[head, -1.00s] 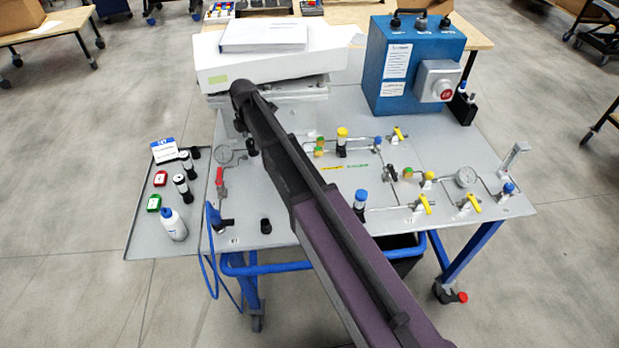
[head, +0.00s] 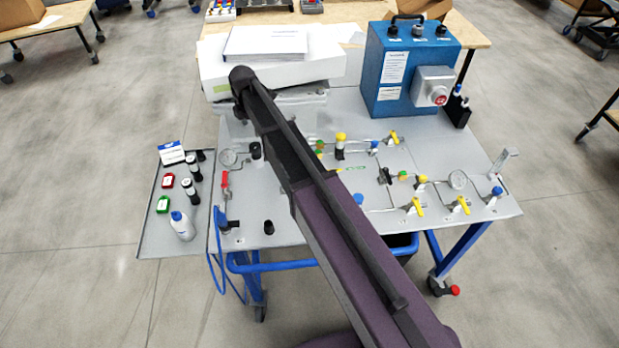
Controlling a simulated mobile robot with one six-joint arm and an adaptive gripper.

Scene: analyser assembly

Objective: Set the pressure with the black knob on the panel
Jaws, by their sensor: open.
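The grey panel (head: 450,150) on a blue-framed cart lies ahead of me, with tubing, valves and gauges on it. An upright black knob (head: 256,150) stands at its left back, just right of a round gauge (head: 228,158) and close to my arm. Another short black cylinder (head: 268,227) stands near the front left edge; I cannot tell from the view which one sets the pressure. My arm crosses the panel diagonally and hides its middle. My gripper is not visible.
A red-handled valve (head: 225,181) is on the panel's left. A side tray (head: 152,235) holds a white bottle (head: 181,226) and small vials. A blue box (head: 405,60) with a red button stands at the back right; a white case (head: 215,75) is at the back left.

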